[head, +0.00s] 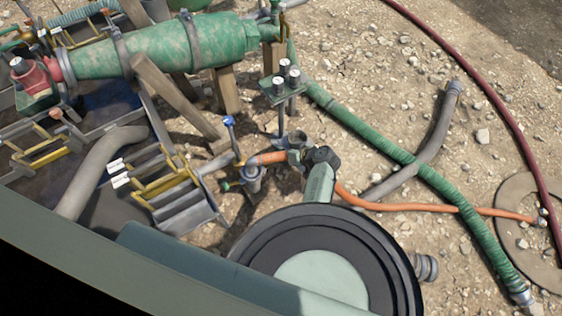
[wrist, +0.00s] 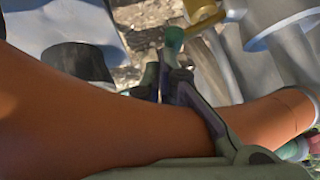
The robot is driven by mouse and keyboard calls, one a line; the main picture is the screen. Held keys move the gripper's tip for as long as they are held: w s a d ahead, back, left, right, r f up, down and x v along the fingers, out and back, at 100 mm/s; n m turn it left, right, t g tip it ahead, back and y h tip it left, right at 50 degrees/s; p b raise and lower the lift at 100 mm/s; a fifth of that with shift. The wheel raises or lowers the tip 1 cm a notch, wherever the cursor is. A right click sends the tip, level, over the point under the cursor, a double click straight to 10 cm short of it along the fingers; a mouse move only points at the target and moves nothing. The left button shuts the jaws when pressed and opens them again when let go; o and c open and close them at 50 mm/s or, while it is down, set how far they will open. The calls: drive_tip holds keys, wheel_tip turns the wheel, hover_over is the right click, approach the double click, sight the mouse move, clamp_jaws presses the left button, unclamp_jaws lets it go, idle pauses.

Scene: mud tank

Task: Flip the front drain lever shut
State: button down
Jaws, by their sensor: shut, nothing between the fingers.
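A lever with a green knob (head: 225,186) stands beside a grey valve body (head: 252,178) at the tank's near right corner. Another lever with a blue knob (head: 229,122) rises just behind it. I cannot tell for certain which is the front drain lever. In the wrist view a green knob (wrist: 174,38) shows just beyond the fingertips of my gripper (wrist: 165,72). My gripper is shut and empty; whether it touches the knob is unclear. In the head view my arm's end lies right of the valve and mostly hides the gripper.
An orange hose (head: 400,206) runs from the valve past my arm and fills much of the wrist view (wrist: 90,110). A green hose (head: 345,118) and grey hose (head: 435,135) cross on gravel. A yellow-framed part (head: 165,180) is left.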

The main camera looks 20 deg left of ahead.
drive_tip(key=shift+w+d+f+b, duration=0.2)
drive_tip(key=shift+w+f+b, duration=0.1)
drive_tip(key=shift+f+b, duration=0.4)
drive_tip(key=shift+r, duration=0.15)
drive_tip(key=shift+r+p, duration=0.6)
drive_tip(key=shift+r, duration=0.05)
